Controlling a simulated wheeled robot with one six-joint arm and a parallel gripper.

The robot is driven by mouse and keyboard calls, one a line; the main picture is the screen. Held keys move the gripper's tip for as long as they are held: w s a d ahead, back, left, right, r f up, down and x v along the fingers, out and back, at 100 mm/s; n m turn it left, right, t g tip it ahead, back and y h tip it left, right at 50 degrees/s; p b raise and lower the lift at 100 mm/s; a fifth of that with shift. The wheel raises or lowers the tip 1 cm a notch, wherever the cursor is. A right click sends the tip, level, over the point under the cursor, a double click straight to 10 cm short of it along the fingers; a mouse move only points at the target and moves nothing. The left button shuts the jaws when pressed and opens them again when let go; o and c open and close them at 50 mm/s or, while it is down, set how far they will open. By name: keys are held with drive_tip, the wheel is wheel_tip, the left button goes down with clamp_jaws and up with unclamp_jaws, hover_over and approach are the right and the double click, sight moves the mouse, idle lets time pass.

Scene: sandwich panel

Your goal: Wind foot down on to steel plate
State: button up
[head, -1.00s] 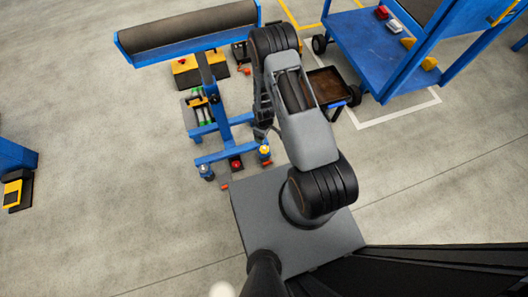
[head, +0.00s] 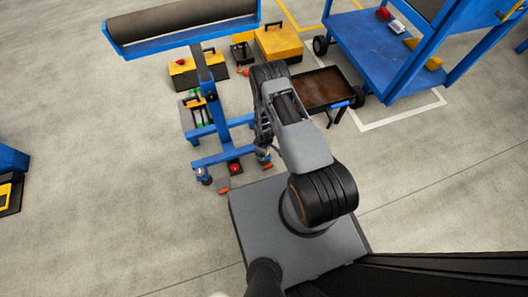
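A blue stand (head: 217,155) on the floor carries a long dark roller (head: 180,20). Its near crossbar has a foot at each end. The left foot (head: 203,176) is upright and in plain view. The right foot is mostly hidden behind my gripper (head: 264,152), which is over that end of the crossbar. I cannot tell whether the fingers touch the foot or are open or shut. A small grey piece with a red end (head: 223,188) lies by the left foot, and another red end (head: 267,165) shows below my gripper. I cannot make out a steel plate for certain.
A red-topped dark item (head: 235,168) sits by the crossbar. Yellow-and-black cases (head: 278,42) stand behind the stand. A brown-topped tray table (head: 318,88) and a blue trolley (head: 375,45) are to the right.

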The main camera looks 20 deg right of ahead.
drive_tip(key=shift+f, duration=0.3)
drive_tip(key=c, duration=0.9)
